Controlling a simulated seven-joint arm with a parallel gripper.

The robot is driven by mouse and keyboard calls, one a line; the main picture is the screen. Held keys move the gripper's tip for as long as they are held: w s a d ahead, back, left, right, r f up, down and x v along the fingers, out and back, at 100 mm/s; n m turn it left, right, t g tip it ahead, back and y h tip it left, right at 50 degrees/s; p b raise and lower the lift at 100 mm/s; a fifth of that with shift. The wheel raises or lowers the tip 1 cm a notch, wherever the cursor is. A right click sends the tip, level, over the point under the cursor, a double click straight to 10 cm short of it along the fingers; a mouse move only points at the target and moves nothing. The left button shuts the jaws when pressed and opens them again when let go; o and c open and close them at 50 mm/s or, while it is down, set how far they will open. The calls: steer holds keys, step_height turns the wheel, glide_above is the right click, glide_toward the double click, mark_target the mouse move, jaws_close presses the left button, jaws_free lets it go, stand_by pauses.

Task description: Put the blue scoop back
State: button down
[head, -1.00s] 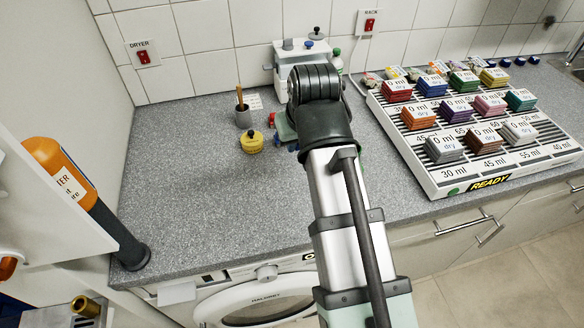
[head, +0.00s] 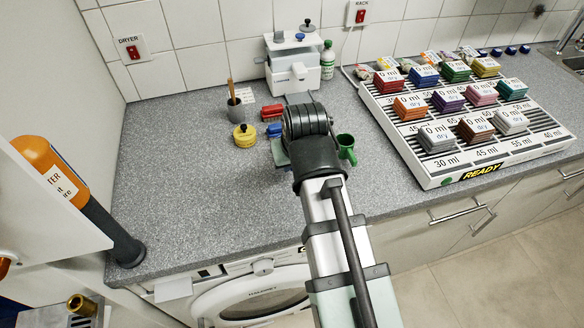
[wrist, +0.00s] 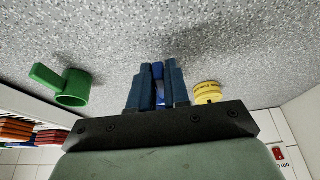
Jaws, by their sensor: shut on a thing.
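My gripper (wrist: 158,85) shows in the wrist view with its two dark blue fingers close together, shut on a small blue thing. This looks like the blue scoop (wrist: 158,71); only its top end and a bit between the fingers show, and the rest is hidden. The grey speckled worktop fills the background.
A white machine (head: 293,73) stands behind. The striped rack (head: 395,142) is right.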

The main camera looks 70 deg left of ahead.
steer(key=shift+f, duration=1.3)
steer(key=c, duration=1.1)
jaws_free()
steer(key=shift+f, duration=0.1)
steer(key=v, duration=1.2)
